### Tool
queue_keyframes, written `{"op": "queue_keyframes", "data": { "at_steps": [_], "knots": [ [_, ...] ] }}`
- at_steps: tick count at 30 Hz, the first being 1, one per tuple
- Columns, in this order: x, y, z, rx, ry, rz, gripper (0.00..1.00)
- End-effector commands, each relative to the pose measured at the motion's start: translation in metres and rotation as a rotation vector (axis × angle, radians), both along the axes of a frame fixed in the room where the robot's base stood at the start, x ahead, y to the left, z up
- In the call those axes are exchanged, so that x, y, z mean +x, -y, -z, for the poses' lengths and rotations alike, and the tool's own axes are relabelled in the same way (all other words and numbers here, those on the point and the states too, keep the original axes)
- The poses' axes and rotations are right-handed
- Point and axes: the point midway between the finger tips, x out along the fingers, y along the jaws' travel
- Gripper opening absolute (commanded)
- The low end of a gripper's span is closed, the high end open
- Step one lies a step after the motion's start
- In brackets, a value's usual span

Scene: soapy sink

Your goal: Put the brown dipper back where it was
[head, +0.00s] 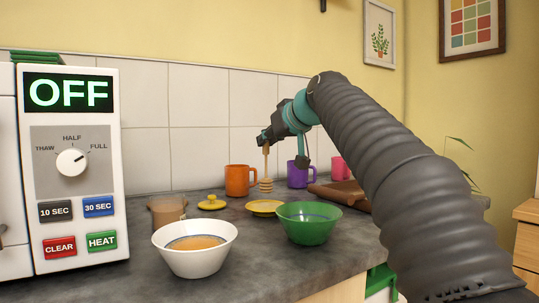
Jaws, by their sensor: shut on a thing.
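The brown dipper (266,184) is a honey dipper with a thin stick and a ribbed head. It hangs upright, head down, from my gripper (264,141), which is shut on the top of its stick. The dipper's head is in the air, in front of the wall and between the orange mug (238,181) and the purple mug (298,176) in the picture. A small brownish translucent jar (167,211) stands on the counter to the left. A yellow lid (211,203) with a knob lies beside it. A yellow saucer (265,208) lies below the dipper in the picture.
A white bowl (194,262) with amber contents and a green bowl (308,228) stand at the front. A microwave (72,165) reading OFF fills the left.

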Motion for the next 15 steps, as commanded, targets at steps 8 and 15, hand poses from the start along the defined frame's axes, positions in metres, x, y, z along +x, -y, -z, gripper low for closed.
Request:
{"op": "queue_keyframes", "data": {
  "at_steps": [8, 15],
  "knots": [
    [-0.001, 0.001, 0.033, 0.0, -0.001, 0.0, 0.0],
    [0.0, 0.001, 0.032, 0.0, 0.0, 0.001, 0.0]
  ]
}}
